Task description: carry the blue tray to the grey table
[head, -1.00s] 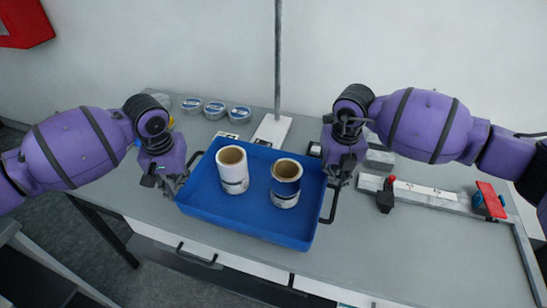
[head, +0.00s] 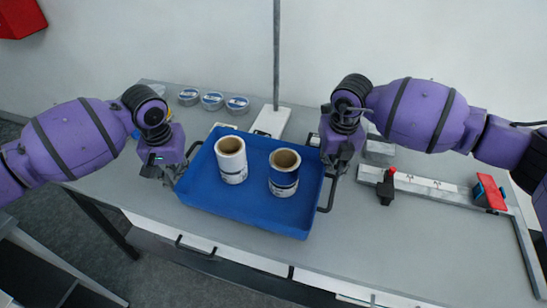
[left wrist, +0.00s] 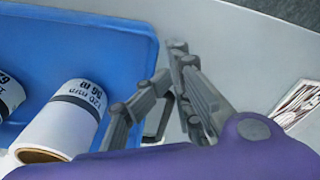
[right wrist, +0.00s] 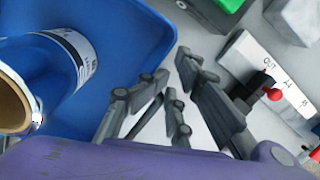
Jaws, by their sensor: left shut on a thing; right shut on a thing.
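The blue tray (head: 245,204) is on a grey-topped bench (head: 400,240), with a dark handle at each side. My left gripper (head: 172,176) is shut on the tray's left handle. My right gripper (head: 333,174) is shut on the right handle (head: 328,197). The wrist views show the fingers beside the tray rim, partly hiding the handles. I cannot tell whether the tray is slightly lifted.
Several round tins (head: 212,101) stand at the back left. A pole on a white base (head: 270,121) rises behind the tray. A metal rail (head: 430,189) with a red-knobbed black block (head: 386,187) lies to the right. The bench front right is clear.

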